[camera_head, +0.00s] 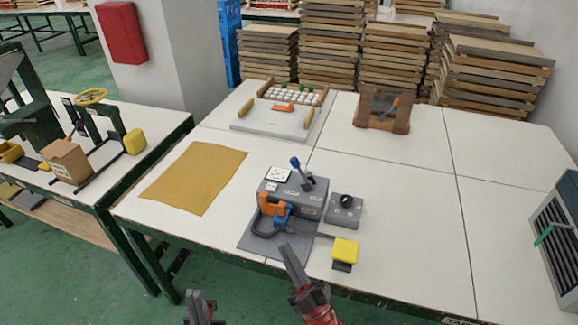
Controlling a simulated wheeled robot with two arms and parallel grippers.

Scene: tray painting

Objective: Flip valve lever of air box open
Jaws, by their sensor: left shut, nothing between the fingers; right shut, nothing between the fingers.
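The grey air box (290,194) stands on the white table in the middle of the head view. A lever with a blue tip (295,162) stands up from its top and leans to the upper left. My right gripper (289,250) is shut and empty, in front of the air box and apart from the lever. My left gripper (200,298) is shut and empty, low at the bottom edge and left of the right one. Most of both arms is out of the picture.
An orange and blue tool (272,207) sits at the air box's front over a dark mat (258,247). A small grey box with a black knob (344,209) and a yellow block (345,248) stand to the right. A brown sheet (195,178) lies left. The table's right middle is clear.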

